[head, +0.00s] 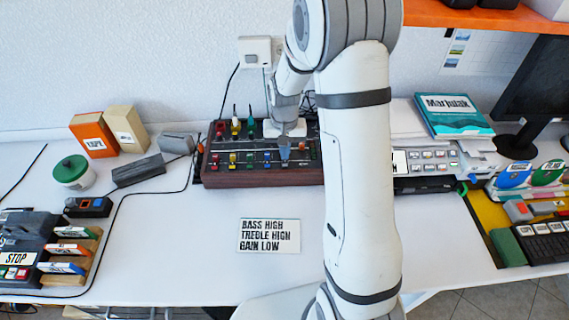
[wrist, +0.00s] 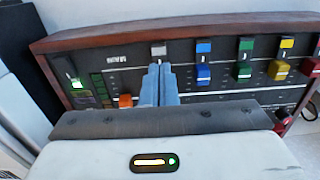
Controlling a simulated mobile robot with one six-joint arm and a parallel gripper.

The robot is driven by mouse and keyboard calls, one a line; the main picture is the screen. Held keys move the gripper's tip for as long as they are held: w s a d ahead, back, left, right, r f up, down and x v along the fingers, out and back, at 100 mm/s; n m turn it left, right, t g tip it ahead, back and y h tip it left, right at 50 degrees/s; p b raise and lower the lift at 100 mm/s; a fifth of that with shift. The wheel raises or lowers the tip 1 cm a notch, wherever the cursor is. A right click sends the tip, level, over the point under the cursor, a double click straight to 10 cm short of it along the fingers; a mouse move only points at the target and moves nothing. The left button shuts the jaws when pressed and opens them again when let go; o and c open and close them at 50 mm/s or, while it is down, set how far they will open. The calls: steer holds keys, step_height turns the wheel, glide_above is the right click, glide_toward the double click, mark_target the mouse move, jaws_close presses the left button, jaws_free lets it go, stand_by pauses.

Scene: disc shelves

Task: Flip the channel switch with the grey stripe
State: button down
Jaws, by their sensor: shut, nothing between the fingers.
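The mixer (head: 264,178) is a dark panel with a wooden rim on the table, and its panel (wrist: 118,60) fills the upper wrist view. A grey block (wrist: 158,48) sits at the top of one channel column in the wrist view. My gripper (wrist: 159,68) is shut and empty, its blue fingertips just below that grey block; I cannot tell whether they touch the panel. The fingers hide the lower part of the grey column. In the head view my gripper (head: 284,150) is over the middle-right of the mixer.
Beside the grey column are blue (wrist: 203,74), green (wrist: 243,70), yellow and red controls. An orange control (wrist: 125,101) is left of the fingers. A card (head: 269,236) reading "BASS HIGH TREBLE HIGH GAIN LOW" lies in front of the mixer. The table around the card is clear.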

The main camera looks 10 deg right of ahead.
steer(key=shift+f+b, duration=0.8)
steer(key=shift+f, duration=0.2)
steer(key=shift+f+b, duration=0.3)
steer(key=shift+f, duration=0.05)
steer(key=shift+f+b, duration=0.55)
steer(key=shift+f, duration=0.2)
stand_by(0.3)
steer(key=shift+r, duration=0.1)
steer(key=shift+r+p, duration=2.6)
steer(key=shift+r, duration=1.1)
steer(key=shift+r, duration=0.15)
